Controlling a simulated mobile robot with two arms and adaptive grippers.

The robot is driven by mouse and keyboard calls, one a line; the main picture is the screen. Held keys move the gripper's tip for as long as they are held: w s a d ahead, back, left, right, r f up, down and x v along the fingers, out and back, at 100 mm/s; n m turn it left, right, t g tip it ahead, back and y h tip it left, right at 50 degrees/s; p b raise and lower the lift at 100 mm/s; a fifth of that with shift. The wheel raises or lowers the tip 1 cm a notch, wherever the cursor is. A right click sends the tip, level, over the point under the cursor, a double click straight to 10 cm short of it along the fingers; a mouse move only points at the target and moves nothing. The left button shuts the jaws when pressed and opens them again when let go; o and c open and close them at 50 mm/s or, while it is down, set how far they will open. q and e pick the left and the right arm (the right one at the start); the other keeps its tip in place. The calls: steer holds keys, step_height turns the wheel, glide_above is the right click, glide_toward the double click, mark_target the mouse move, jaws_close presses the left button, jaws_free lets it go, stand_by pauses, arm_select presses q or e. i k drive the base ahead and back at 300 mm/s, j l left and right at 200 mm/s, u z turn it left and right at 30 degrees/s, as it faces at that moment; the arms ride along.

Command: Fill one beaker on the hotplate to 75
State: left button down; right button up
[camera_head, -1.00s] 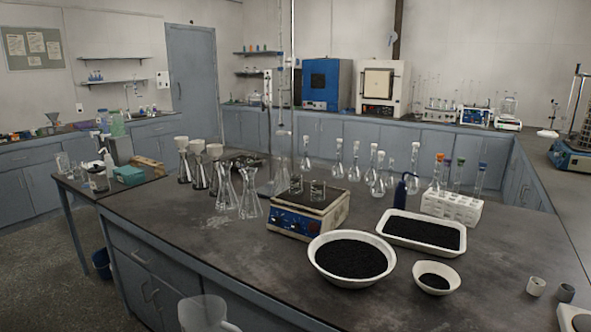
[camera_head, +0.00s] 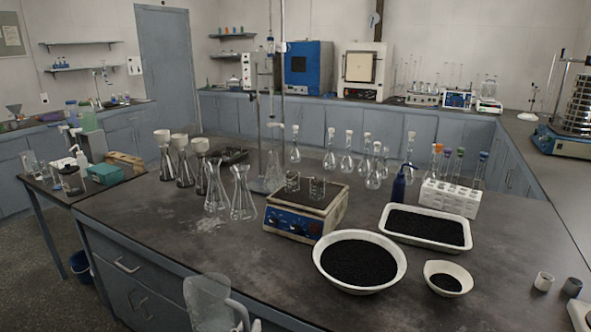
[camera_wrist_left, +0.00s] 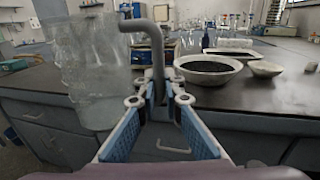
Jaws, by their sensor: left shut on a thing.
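The hotplate (camera_head: 296,222) is a blue-fronted box with a dark top on the bench. Two small clear beakers stand on it, a left one (camera_head: 292,182) and a right one (camera_head: 317,189). Both look empty, though they are too small to tell surely. My left gripper (camera_wrist_left: 158,92) is shut on the grey hooked handle of a translucent jug (camera_wrist_left: 88,70). The jug (camera_head: 207,300) is also at the bottom of the head view, in front of the bench edge and short of the hotplate. Its contents cannot be made out. My right gripper is out of view.
A round bowl of black grains (camera_head: 397,277), a small bowl (camera_head: 428,268) and a white tray (camera_head: 388,230) stand right of the hotplate. Clear flasks (camera_head: 243,205) stand to its left. The bench front left of the bowl is clear.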

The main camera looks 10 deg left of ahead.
mark_target(292, 177)
steer(key=i+j+z, duration=0.15)
steer(key=j, duration=0.35)
steer(key=i+j+z, duration=0.2)
steer(key=j, duration=0.35)
steer(key=i+j+z, duration=0.15)
steer(key=j, duration=0.4)
steer(key=i+j+z, duration=0.15)
steer(key=j, duration=0.45)
steer(key=j+z, duration=0.2)
steer(key=j, duration=0.35)
steer(key=i+l, duration=0.25)
steer(key=i, duration=0.15)
